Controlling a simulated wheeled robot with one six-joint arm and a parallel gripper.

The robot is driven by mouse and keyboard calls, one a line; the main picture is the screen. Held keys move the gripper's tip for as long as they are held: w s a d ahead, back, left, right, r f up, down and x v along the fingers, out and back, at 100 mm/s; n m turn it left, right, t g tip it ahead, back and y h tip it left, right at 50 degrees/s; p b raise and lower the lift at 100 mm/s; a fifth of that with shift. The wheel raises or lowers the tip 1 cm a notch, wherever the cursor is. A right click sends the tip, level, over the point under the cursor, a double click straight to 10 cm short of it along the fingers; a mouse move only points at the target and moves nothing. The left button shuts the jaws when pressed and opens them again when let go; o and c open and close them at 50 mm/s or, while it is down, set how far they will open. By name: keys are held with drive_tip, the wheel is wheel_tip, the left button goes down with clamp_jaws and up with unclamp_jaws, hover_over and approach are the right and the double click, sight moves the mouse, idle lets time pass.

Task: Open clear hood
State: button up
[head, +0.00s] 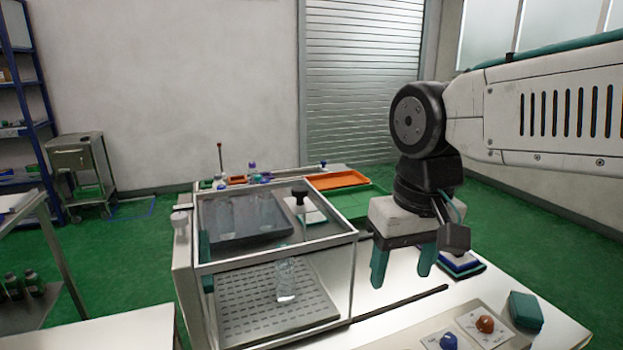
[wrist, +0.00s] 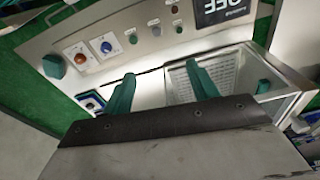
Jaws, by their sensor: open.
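The clear hood (head: 275,230) is a see-through box with a pale frame on the left part of the machine, and it is down. A black knob (head: 299,195) stands near its top. Inside are a clear bottle (head: 286,280) on a perforated plate (head: 250,310) and a dark tray (head: 245,222). My gripper (head: 403,275) hangs to the right of the hood, apart from it, with its green fingers open and empty. In the wrist view the gripper (wrist: 160,92) points at the bench, and the hood's frame (wrist: 283,95) shows at the right.
A panel at the front right carries a blue knob (head: 448,341) and an orange knob (head: 486,324). A green block (head: 525,310) sits beside it. An orange tray (head: 337,180) and small bottles stand behind the hood. A display (wrist: 225,10) shows in the wrist view.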

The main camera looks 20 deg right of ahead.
drive_tip(key=w+a+r+m, duration=0.15)
drive_tip(key=w+r, duration=0.25)
drive_tip(key=w, duration=0.5)
drive_tip(key=w+r+m, duration=0.3)
drive_tip(key=w, duration=0.6)
drive_tip(key=m+g, duration=0.1)
drive_tip(key=m, duration=0.2)
hover_over(300, 188)
drive_tip(key=shift+s+f, duration=0.1)
drive_tip(key=shift+s, duration=0.05)
drive_tip(key=shift+f, duration=0.3)
wheel_tip(300, 188, down, 7)
drive_tip(key=shift+f, duration=0.1)
